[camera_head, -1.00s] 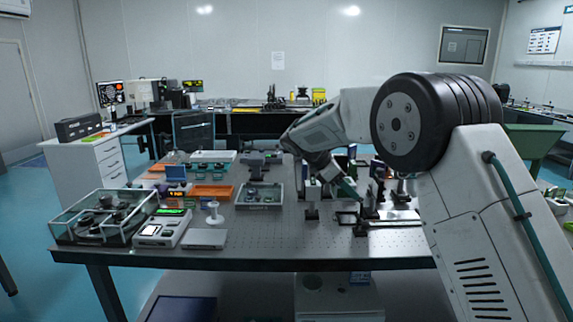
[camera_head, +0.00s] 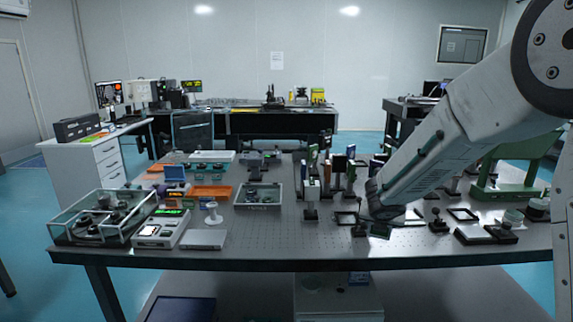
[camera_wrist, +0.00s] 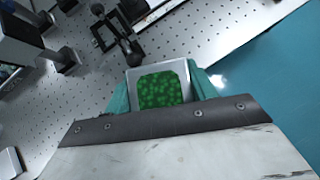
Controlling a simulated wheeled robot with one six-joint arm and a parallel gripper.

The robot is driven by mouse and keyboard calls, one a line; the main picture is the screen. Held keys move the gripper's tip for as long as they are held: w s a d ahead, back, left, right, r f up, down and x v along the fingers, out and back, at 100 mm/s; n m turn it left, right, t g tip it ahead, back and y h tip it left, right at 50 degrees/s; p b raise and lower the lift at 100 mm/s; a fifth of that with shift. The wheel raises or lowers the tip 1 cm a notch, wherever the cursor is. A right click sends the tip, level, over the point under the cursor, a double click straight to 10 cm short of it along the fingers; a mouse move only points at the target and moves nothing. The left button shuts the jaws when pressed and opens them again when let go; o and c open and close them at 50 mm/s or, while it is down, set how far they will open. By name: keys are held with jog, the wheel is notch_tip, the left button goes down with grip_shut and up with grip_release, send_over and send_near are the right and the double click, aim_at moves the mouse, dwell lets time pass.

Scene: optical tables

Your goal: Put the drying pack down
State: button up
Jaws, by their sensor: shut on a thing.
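The drying pack (camera_wrist: 160,90) shows in the wrist view as a pale square tray-like pack with a green beaded face. My gripper (camera_wrist: 161,92) has its teal fingers on both sides of the pack and is shut on it. In the head view my gripper (camera_head: 380,226) is low over the front right part of the optical table (camera_head: 270,240), near its front edge. The pack is too small and dark there to make out clearly. I cannot tell whether it touches the tabletop.
Black mounts and posts (camera_head: 311,190) stand left of and behind my gripper. Flat black frames (camera_head: 463,214) lie to its right. A grey bin (camera_head: 258,196) of parts stands farther left. The perforated tabletop between the bin and my gripper has bare room.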

jog(key=shift+s+a+f+n+y, duration=0.15)
jog(key=shift+s+f+n+y, duration=0.25)
jog(key=shift+s, duration=0.3)
jog(key=shift+s+a+f+n+y, duration=0.1)
jog(key=shift+s+f+n, duration=0.1)
jog(key=shift+s+f, duration=0.35)
jog(key=shift+s+r, duration=0.1)
jog(key=shift+d, duration=0.15)
